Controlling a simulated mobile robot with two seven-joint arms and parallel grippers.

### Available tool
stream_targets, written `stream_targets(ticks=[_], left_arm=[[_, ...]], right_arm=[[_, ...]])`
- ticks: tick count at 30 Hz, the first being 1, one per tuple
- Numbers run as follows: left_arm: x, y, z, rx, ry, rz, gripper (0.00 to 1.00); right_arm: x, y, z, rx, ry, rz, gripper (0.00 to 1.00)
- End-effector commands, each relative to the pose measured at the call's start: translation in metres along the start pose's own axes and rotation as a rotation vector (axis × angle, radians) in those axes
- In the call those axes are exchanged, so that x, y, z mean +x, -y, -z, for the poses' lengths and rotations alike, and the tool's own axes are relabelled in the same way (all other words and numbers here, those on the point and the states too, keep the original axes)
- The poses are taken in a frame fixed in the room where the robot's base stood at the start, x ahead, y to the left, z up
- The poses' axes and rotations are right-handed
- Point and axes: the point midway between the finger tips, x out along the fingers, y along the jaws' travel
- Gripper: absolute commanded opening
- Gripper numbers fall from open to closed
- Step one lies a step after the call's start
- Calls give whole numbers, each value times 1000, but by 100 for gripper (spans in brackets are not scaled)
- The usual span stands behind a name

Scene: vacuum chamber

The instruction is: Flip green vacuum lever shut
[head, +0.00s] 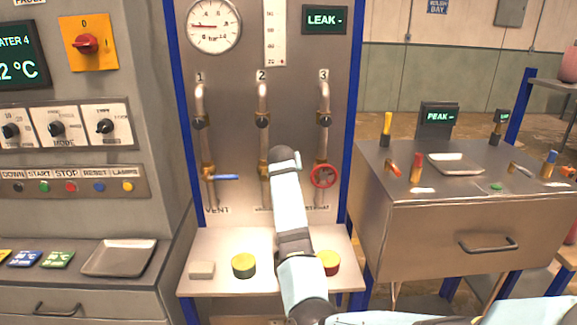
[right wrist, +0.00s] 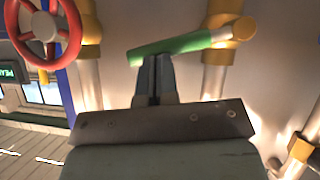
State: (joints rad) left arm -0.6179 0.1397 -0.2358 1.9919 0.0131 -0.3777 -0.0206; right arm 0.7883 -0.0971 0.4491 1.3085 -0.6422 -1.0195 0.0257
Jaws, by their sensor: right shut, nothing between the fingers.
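The green lever (right wrist: 178,46) shows in the right wrist view, joined at its right end to a brass valve (right wrist: 241,28) on a pipe. It lies across the pipe, slightly slanted. My right gripper (right wrist: 153,60) is shut and empty, its fingertips at the lever's green part near the free end; I cannot tell if they touch. In the head view my right arm reaches up to pipe 2 (head: 262,100), and its wrist (head: 285,160) hides the green lever and the fingers. The display (head: 324,19) reads LEAK. My left gripper is not in view.
A blue lever (head: 222,177) sits on pipe 1 and a red handwheel (head: 323,176) on pipe 3, close to either side of my right arm. Below, a shelf (head: 215,246) holds a green-and-yellow round piece (head: 243,265) and a red-and-yellow one (head: 328,263).

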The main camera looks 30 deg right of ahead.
Motion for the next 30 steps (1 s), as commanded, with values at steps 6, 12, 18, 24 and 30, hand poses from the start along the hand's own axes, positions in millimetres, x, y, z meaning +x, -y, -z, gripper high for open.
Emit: stream_targets(ticks=[6,12,18,24,30], left_arm=[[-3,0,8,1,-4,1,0],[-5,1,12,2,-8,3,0],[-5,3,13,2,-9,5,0],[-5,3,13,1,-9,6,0],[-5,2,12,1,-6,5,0]], right_arm=[[8,-1,-6,86,2,59,0],[12,-1,-11,84,2,58,0],[13,-1,-13,83,0,58,0],[14,-1,-14,82,0,57,0],[14,-2,-14,82,0,57,0]])
